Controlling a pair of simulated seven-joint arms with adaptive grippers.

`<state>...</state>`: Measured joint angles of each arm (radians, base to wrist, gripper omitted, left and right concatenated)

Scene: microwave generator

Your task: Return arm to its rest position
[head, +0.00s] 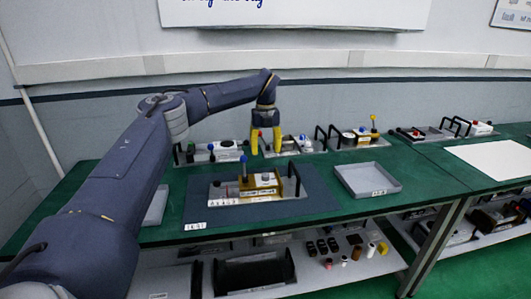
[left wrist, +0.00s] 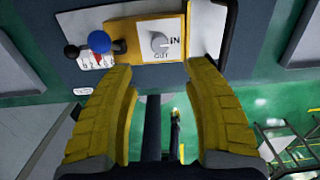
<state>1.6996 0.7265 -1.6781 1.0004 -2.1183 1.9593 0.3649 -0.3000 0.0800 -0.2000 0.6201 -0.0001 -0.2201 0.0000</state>
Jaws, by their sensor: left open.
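My left gripper (head: 266,140) has yellow fingers and hangs from the left arm above the back part of the green table. Its fingers are apart with nothing between them. My right gripper is not in view.
A grey tray (head: 368,180) stands right of the mat (head: 315,200). Several devices with black handles line the table's back, close to the left gripper. A white sheet (head: 490,158) lies on the right table. Shelves below hold small parts.

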